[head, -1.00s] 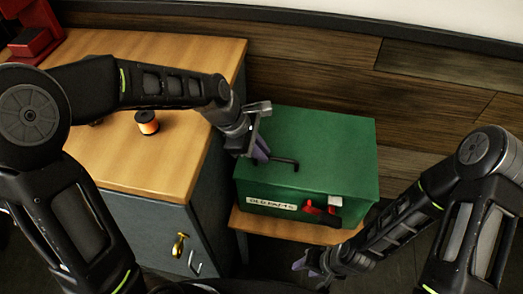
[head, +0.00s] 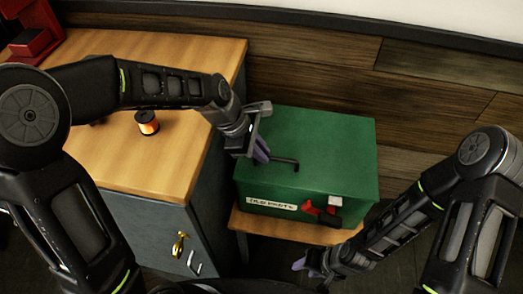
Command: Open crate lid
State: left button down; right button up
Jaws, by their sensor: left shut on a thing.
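The green crate (head: 330,150) stands on a low wooden stand. Its lid looks closed, with a dark bar handle (head: 285,161) on top. My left gripper (head: 262,152) is at the left part of this handle and shut on it; its fingers hide that end. The crate's front has a white label (head: 272,204), a red latch piece (head: 314,208) and a white and black piece (head: 335,201) beside it. My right gripper (head: 303,264) is low in front of the stand, away from the crate; its finger gap is not clear.
A wooden-topped cabinet (head: 170,60) stands left of the crate, with an orange spool (head: 147,122) on top and a red object (head: 36,38) at the back left. The cabinet front has a brass knob (head: 179,244). A plank wall (head: 330,75) rises behind the crate.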

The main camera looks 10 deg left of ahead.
dwell(0.4)
pick_arm(q)
jog(key=w+r+g+p, duration=0.2)
jog(key=w+r+p, duration=0.7)
jog(key=r+p, duration=0.4)
jog(key=p, duration=0.3)
jog(key=shift+w+n+g+p, duration=0.2)
jog(key=shift+n+g+p, duration=0.1)
jog(key=shift+p, duration=0.1)
jog(key=shift+a, duration=0.1)
